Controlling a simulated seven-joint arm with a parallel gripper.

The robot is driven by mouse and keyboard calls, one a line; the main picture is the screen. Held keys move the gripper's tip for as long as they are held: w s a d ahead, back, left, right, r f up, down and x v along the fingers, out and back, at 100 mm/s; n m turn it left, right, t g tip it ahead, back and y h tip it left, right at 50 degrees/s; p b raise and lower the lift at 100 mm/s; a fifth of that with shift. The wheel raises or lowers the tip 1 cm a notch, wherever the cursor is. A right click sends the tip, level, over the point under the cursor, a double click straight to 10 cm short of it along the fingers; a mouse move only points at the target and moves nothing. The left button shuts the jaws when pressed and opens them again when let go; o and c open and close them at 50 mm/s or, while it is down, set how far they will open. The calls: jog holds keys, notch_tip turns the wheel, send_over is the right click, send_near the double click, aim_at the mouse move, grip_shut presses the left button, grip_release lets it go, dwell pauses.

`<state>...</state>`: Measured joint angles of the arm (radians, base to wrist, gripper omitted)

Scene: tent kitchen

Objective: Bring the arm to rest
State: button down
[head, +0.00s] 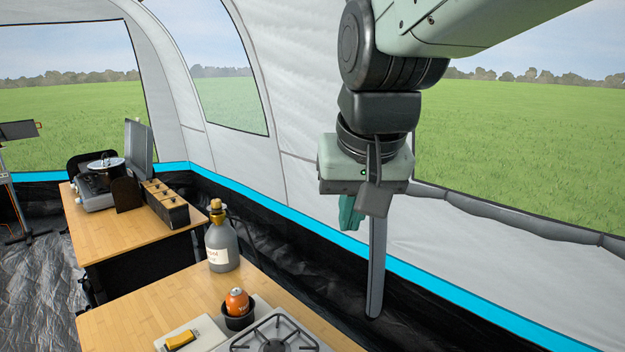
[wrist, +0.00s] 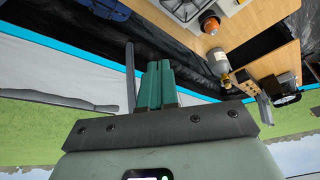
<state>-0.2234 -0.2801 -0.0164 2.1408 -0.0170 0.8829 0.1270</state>
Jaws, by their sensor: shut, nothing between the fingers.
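My gripper (head: 350,226) hangs from my arm at the upper right of the head view, pointing down. Its green fingers are together, with nothing between them. In the wrist view the shut fingers (wrist: 155,68) show in the middle, with the tent floor and wall behind them. The gripper is in the air to the right of the near table and touches nothing that I can see.
The near wooden table (head: 165,305) holds a grey bottle (head: 222,250), an orange canister (head: 237,302) in a dark cup, a yellow item (head: 181,340) and a stove (head: 275,338). A farther table (head: 115,225) carries a dark box (head: 166,205). The tent wall (head: 460,225) is behind my gripper.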

jog(key=s+d+f+t, duration=0.1)
jog(key=s+d, duration=0.5)
jog(key=s, duration=0.6)
jog(key=shift+s+f+m+h, duration=0.3)
jog(key=shift+s+f+h, duration=0.1)
jog(key=shift+f, duration=0.3)
jog(key=c, duration=1.8)
grip_release()
jog(key=shift+d, duration=0.1)
